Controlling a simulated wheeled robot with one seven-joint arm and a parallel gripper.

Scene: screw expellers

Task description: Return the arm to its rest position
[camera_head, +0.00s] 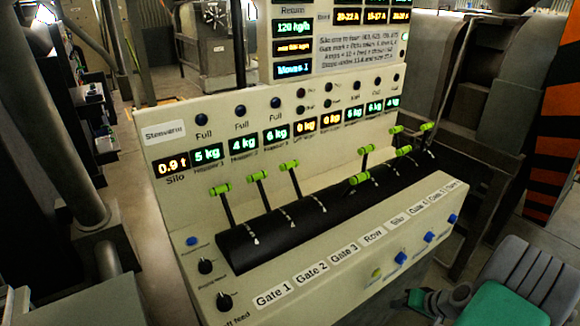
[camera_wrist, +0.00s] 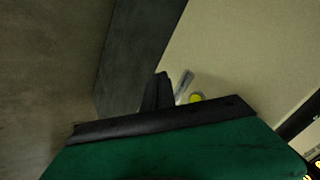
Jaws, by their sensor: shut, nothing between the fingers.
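My gripper (camera_head: 418,299) shows at the lower right of the head view, in front of the right part of the control panel (camera_head: 335,272). My green and grey arm parts come in from the bottom right corner. In the wrist view the dark fingers (camera_wrist: 158,92) are together with nothing held between them. Beyond them is a pale panel face with a yellow button (camera_wrist: 195,97). I cannot tell the exact gap between the fingertips and the panel.
Several green-handled levers (camera_head: 289,165) stand up from a black slotted housing (camera_head: 262,236) on the panel. Blue buttons (camera_head: 400,258) and a yellow-green button (camera_head: 376,272) sit on its front face. Grey machinery and an orange-black striped surface (camera_head: 556,120) stand to the right.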

